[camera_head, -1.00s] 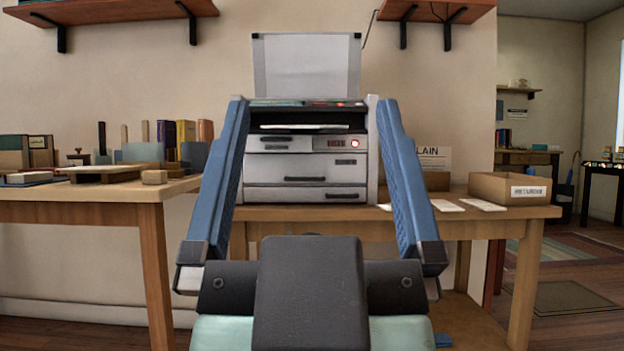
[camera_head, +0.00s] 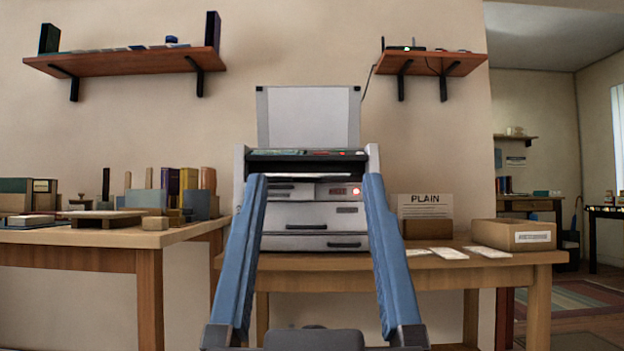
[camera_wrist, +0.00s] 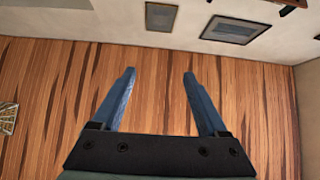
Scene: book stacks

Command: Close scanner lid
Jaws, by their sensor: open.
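The scanner (camera_head: 310,215) is a pale grey machine with drawers and a red-lit button, on a wooden table in the head view. Its lid (camera_head: 308,117) is a pale panel standing upright at the back, raised off the dark top. My gripper (camera_head: 315,177) has two long blue fingers spread wide, empty, in front of the scanner. The fingers cover parts of the scanner's left and right sides, and the tips appear below the lid. In the wrist view my gripper (camera_wrist: 159,73) is open with nothing between the fingers; the scanner does not show there.
A sign (camera_head: 425,207) and a cardboard box (camera_head: 512,236) stand right of the scanner, with white cards (camera_head: 430,251) before them. A left table (camera_head: 110,240) holds books and blocks. Two shelves (camera_head: 125,62) hang above. The wrist view shows wooden floor (camera_wrist: 160,110) and framed pictures.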

